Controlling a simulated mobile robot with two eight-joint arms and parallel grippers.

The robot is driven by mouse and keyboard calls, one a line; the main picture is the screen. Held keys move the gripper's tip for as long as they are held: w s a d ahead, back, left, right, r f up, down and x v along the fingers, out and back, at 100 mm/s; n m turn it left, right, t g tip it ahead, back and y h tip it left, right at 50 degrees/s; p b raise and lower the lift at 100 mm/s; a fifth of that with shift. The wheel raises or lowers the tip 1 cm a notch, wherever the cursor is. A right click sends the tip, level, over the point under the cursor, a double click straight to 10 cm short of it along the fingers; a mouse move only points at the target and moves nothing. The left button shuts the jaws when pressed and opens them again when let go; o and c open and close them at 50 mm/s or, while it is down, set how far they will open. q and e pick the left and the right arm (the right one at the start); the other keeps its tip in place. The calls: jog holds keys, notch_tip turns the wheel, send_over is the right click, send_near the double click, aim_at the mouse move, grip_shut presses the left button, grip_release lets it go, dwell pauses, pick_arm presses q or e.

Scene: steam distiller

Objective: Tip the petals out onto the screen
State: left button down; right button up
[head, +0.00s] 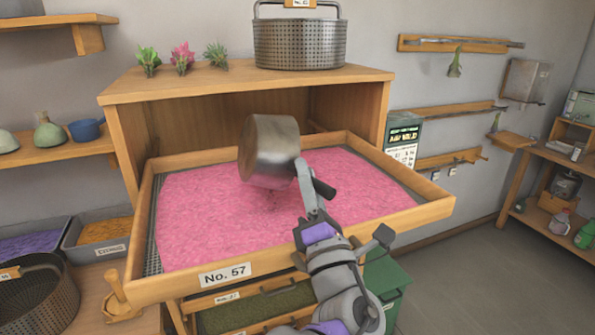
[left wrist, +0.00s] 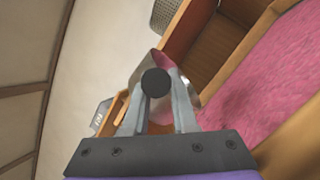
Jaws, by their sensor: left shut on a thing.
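A round metal scoop or pan (head: 270,150) hangs tilted above the middle of the screen tray. Its inside is turned away from view, so I cannot tell what is in it. My left gripper (head: 316,192) is shut on its dark handle; in the left wrist view the handle's round end (left wrist: 155,82) shows between the fingers (left wrist: 157,98). The wooden-framed screen (head: 290,272), labelled No. 57, carries a broad layer of pink petals (head: 215,225). Bare mesh (head: 152,245) shows along its left edge. Small dark specks show just below the pan. My right gripper is out of view.
A wooden cabinet (head: 240,80) behind the tray bears a perforated basket (head: 300,43) and several small plants. Bins of purple (head: 30,245) and orange (head: 105,230) material stand at left. A green bin (head: 385,275) is below at right. Floor at right is clear.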

pick_arm(q)
jog(key=shift+w+d+f+m+g+h+p, duration=0.15)
jog(key=shift+d+f+m+h+p, duration=0.15)
jog(key=shift+d+m+h, duration=0.65)
jog(key=shift+w+f+m+g+h+p, duration=0.2)
jog(key=shift+m+h, duration=0.3)
jog(key=shift+m, duration=1.1)
jog(key=shift+w+d+f+m+g+h+p, duration=0.1)
jog(key=shift+d+f+m+h+p, duration=0.5)
jog(key=shift+m, duration=0.65)
jog(key=shift+a+r, duration=0.1)
jog(key=shift+r, duration=0.2)
